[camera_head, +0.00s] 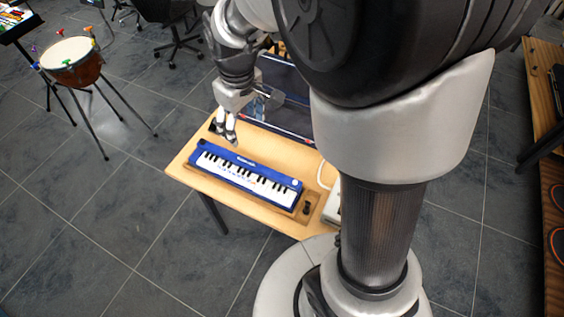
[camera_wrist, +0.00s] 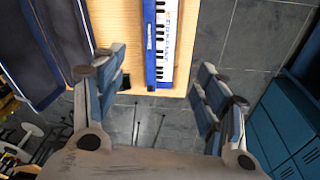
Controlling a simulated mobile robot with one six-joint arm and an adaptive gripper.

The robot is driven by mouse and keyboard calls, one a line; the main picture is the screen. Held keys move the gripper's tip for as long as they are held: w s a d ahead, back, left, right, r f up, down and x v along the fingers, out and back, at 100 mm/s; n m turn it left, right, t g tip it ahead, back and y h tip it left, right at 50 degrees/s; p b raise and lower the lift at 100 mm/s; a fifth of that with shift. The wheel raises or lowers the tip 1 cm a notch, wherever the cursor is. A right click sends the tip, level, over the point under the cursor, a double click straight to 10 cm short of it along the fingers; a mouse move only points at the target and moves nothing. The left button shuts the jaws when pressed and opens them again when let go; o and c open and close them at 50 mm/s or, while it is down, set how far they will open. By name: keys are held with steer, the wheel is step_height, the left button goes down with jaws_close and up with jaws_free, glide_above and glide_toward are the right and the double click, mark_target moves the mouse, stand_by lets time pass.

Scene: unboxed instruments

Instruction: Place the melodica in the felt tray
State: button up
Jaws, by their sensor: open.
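The blue melodica (camera_head: 246,173) with black and white keys lies flat along the front of a light wooden table, in what looks like a shallow wooden holder. In the wrist view, one end of the melodica (camera_wrist: 151,45) shows beyond and between my fingers. My gripper (camera_head: 226,136) is open and empty above the table's left end, just past the melodica's left end; its spread fingers fill the wrist view (camera_wrist: 158,85). A dark navy tray (camera_head: 285,82), apparently the felt tray, lies behind the melodica, partly hidden by my arm. It shows at upper left in the wrist view (camera_wrist: 30,50).
A white object (camera_head: 333,203) stands at the table's right end, partly hidden by my body. A small dark item (camera_head: 306,208) sits beside the melodica's right end. A drum (camera_head: 71,61) on a stand is at the far left. Open floor lies before the table.

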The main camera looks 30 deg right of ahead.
steer(key=s+r+m+t, duration=0.1)
steer(key=s+r, duration=0.3)
steer(key=s, duration=0.6)
steer(key=s+r+m+t, duration=0.2)
steer(key=s+r, duration=0.3)
steer(key=s, duration=0.6)
steer(key=shift+r+m, duration=0.3)
steer(key=shift+m, duration=0.6)
steer(key=shift+d, duration=0.1)
